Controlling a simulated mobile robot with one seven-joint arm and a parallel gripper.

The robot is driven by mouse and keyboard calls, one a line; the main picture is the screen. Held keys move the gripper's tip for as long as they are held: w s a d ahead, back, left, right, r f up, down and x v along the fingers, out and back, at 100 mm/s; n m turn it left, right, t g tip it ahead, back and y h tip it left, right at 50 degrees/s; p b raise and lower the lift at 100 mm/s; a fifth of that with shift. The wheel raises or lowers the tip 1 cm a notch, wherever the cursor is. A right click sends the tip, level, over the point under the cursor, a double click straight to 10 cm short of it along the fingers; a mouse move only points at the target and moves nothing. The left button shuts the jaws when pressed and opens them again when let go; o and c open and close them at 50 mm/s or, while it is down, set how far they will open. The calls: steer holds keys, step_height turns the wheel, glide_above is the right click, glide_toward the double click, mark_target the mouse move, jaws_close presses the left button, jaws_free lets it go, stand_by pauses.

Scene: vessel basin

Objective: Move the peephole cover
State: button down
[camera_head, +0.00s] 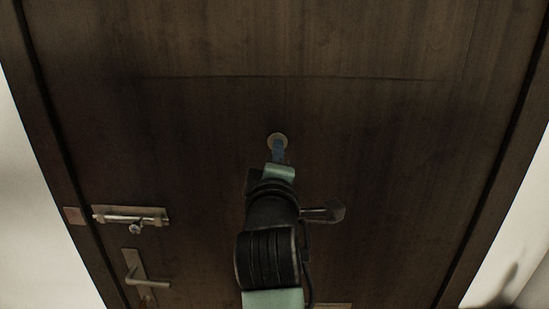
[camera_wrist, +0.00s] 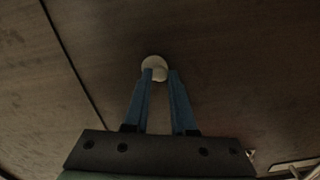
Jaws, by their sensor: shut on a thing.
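The peephole cover (camera_head: 277,138) is a small round, pale metal disc on the dark wooden door (camera_head: 400,170), near its middle. My gripper (camera_head: 279,148) reaches up to it from below, and its blue fingers overlap the disc's lower part. In the wrist view the cover (camera_wrist: 151,64) shows at the tips of my gripper (camera_wrist: 161,74). The fingers stand a little apart with part of the cover between their tips, so they are shut on it. The fingertips hide some of its lower edge, and the peephole itself cannot be made out.
A metal slide bolt (camera_head: 131,216) and a lever handle (camera_head: 146,281) sit at the door's lower left. Pale walls (camera_head: 22,185) stand on both sides of the frame. The door surface around the cover is clear.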

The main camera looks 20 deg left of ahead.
stand_by(0.3)
steer(key=c, duration=0.7)
jaws_free()
steer(key=shift+c, duration=0.2)
steer(key=shift+s, duration=0.1)
steer(key=b+v, duration=0.4)
steer(key=v, duration=0.8)
steer(key=shift+s+b, duration=0.35)
steer(key=shift+s, duration=0.05)
steer(key=shift+d+r, duration=0.1)
steer(key=shift+d, duration=0.05)
steer(key=s+d+r+m+t+h, duration=0.1)
steer(key=s+d+r+m+t, duration=0.2)
steer(key=r+m, duration=0.3)
steer(key=s+d+r+m+t+h, duration=0.2)
steer(key=s+d+r+m+t, duration=0.1)
steer(key=d+r+m, duration=0.2)
steer(key=s+d+r+m+t+h, duration=0.2)
steer(key=s+d+r+m+t, duration=0.1)
steer(key=r+m, duration=0.4)
step_height(320, 180, up, 2)
steer(key=shift+d+r+m+t, duration=0.1)
steer(key=shift+d+m+t, duration=0.2)
steer(key=shift+d+t, duration=0.2)
